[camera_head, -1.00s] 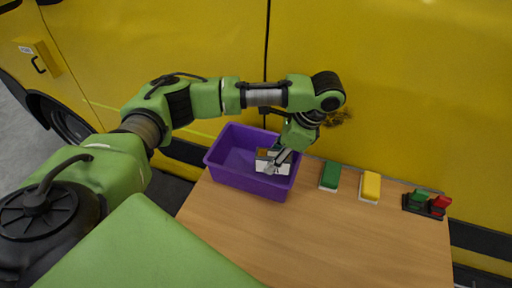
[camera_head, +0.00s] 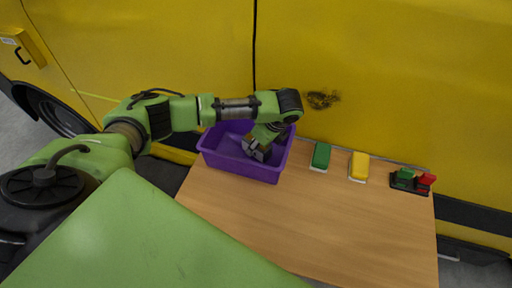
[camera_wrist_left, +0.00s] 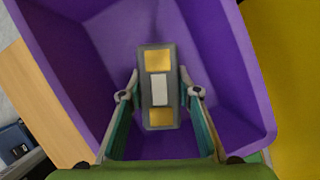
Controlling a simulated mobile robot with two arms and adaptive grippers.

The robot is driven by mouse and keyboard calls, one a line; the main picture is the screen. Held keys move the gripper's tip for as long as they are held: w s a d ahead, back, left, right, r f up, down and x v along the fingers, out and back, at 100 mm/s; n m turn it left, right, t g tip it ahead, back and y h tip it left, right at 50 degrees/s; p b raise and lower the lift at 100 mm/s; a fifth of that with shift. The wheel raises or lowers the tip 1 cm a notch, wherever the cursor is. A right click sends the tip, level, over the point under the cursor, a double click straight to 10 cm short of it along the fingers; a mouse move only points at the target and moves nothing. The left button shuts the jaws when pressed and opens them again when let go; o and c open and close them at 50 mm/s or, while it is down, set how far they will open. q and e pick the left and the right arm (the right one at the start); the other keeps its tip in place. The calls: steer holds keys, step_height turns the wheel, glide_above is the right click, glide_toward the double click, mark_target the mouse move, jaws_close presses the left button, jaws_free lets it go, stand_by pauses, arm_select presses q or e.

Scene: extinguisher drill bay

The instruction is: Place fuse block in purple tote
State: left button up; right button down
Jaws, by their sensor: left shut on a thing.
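The purple tote (camera_head: 238,168) stands on the wooden table's back left corner. It fills much of the left wrist view (camera_wrist_left: 225,60). My left gripper (camera_head: 256,152) reaches down inside the tote, towards its right half. In the left wrist view its two fingers (camera_wrist_left: 158,95) are closed on both sides of the fuse block (camera_wrist_left: 158,90), a grey bar with gold ends and a white middle. The tote floor is behind the block; I cannot tell whether they touch. In the head view the block is hard to tell from the fingers. My right gripper is not in view.
On the wooden table (camera_head: 300,220), right of the tote, are a green block (camera_head: 321,156), a yellow block (camera_head: 359,166) and a black holder with green and red parts (camera_head: 410,181). The table's front is clear. A yellow vehicle side (camera_head: 400,80) rises behind the table.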

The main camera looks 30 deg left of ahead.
arm_select(q)
step_height(320, 180, down, 2)
steer(key=shift+f, duration=0.35)
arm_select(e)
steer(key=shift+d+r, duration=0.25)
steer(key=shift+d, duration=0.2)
arm_select(q)
steer(key=o, duration=1.3)
steer(key=shift+f, duration=0.1)
steer(key=shift+c, duration=0.2)
steer(key=b+v, duration=0.2)
steer(key=v, duration=0.9)
steer(key=shift+r, duration=0.2)
steer(key=shift+d+r, duration=0.15)
steer(key=shift+r, duration=0.3)
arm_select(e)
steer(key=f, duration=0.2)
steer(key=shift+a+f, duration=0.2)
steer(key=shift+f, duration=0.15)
